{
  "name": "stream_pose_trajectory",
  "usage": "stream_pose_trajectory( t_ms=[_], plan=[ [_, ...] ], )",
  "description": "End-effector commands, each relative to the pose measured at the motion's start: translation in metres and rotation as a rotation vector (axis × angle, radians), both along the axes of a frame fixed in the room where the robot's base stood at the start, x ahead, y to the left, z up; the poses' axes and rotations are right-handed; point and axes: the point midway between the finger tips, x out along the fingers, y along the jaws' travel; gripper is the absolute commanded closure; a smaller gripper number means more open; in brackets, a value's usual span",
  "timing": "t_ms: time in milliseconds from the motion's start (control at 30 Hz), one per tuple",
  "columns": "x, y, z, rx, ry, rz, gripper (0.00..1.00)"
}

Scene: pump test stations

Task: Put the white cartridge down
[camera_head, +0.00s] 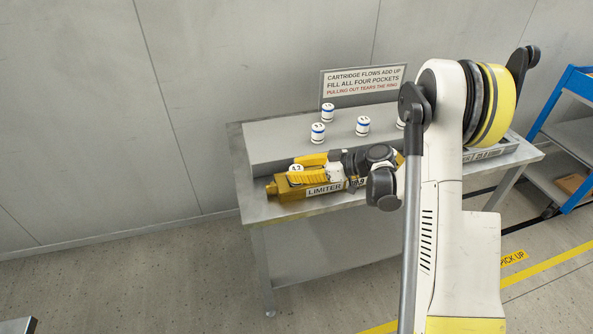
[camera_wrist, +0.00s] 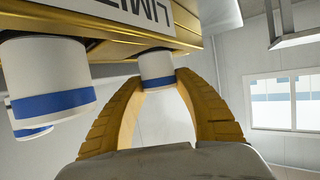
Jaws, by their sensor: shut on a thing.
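My gripper (camera_wrist: 158,82) has its yellow fingers closed around a white cartridge (camera_wrist: 157,66) with a blue band. In the head view, the gripper (camera_head: 309,168) points left over the yellow limiter block (camera_head: 284,191), and the held cartridge (camera_head: 296,168) shows a dark number on its cap. The limiter (camera_wrist: 115,22) also fills the top of the wrist view, against the cartridge's end. I cannot tell whether the cartridge is seated in it or held just above it. My gripper and wrist hide part of the limiter's right side.
White, blue-banded cartridges stand on the raised grey shelf, at its back (camera_head: 327,113), front (camera_head: 318,132) and middle (camera_head: 363,125); another is partly behind my arm. A sign (camera_head: 363,81) stands behind. Two cartridges show close at left in the wrist view, one nearer (camera_wrist: 47,75). A blue cart (camera_head: 560,120) stands right.

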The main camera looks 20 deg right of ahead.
Motion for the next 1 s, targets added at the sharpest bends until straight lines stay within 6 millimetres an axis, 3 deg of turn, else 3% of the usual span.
stream_pose_trajectory(
  t_ms=[267, 300, 367, 667, 867, 1000],
  plan=[
    [-0.002, -0.001, -0.012, -0.01, 0.006, 0.004, 1.0],
    [-0.002, -0.001, -0.012, -0.011, 0.007, 0.004, 0.6],
    [-0.002, -0.001, -0.011, -0.011, 0.006, 0.003, 0.42],
    [-0.001, 0.0, -0.009, -0.008, 0.005, 0.002, 0.42],
    [-0.001, 0.0, 0.009, -0.007, 0.004, 0.002, 0.42],
    [-0.018, -0.028, 0.02, -0.006, 0.004, -0.004, 0.42]
  ],
)
